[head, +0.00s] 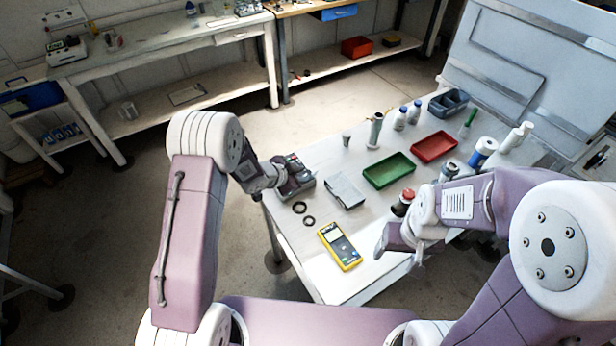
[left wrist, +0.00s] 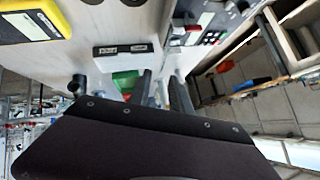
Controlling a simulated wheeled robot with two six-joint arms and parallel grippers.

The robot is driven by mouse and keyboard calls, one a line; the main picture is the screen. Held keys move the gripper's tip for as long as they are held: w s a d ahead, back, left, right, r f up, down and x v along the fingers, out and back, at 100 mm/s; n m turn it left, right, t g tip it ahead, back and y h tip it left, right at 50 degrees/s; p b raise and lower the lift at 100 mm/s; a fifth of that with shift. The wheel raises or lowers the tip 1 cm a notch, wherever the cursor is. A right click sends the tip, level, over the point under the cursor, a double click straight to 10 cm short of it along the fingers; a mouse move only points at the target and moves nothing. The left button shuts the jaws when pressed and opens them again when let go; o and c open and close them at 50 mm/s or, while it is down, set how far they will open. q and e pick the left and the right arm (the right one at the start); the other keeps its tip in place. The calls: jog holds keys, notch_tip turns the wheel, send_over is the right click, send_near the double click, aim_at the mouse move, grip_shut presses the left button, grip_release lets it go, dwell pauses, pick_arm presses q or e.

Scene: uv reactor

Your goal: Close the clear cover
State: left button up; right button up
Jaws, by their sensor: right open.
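A grey device with several buttons, some of them red (head: 296,170), stands at the table's left edge. It also shows at the top of the left wrist view (left wrist: 207,22). I cannot make out a clear cover on it in either view. My left gripper (head: 284,186) is right at the device's left side and hides part of it; I cannot tell whether they touch. In the left wrist view its two dark fingers (left wrist: 164,92) point towards the table area, with a narrow gap between them. My right gripper (head: 402,250) is open over the table's front right, apart from the device.
On the table are a yellow multimeter (head: 339,246), black rings (head: 304,213), a grey-white box (head: 345,190), a green tray (head: 389,170) and a red tray (head: 434,147). Bottles and a red-topped item (head: 407,196) stand further right. Bare tabletop (head: 318,160) lies behind the device.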

aim_at(312, 175)
pick_arm(q)
jog(key=p+x, duration=0.1)
jog(key=x, duration=0.6)
jog(key=shift+w+f, duration=0.25)
jog(key=shift+w+d+f+p, duration=0.15)
jog(key=shift+w+f+p, duration=0.1)
jog(key=shift+p, duration=0.05)
jog(key=shift+w+f, duration=0.2)
jog(key=shift+f, duration=0.1)
pick_arm(e)
jog(key=shift+a+r, duration=0.25)
jog(key=shift+r, duration=0.2)
jog(key=shift+a+r, duration=0.2)
jog(key=shift+r, duration=0.25)
pick_arm(q)
grip_shut()
pick_arm(e)
jog(key=shift+d, duration=0.1)
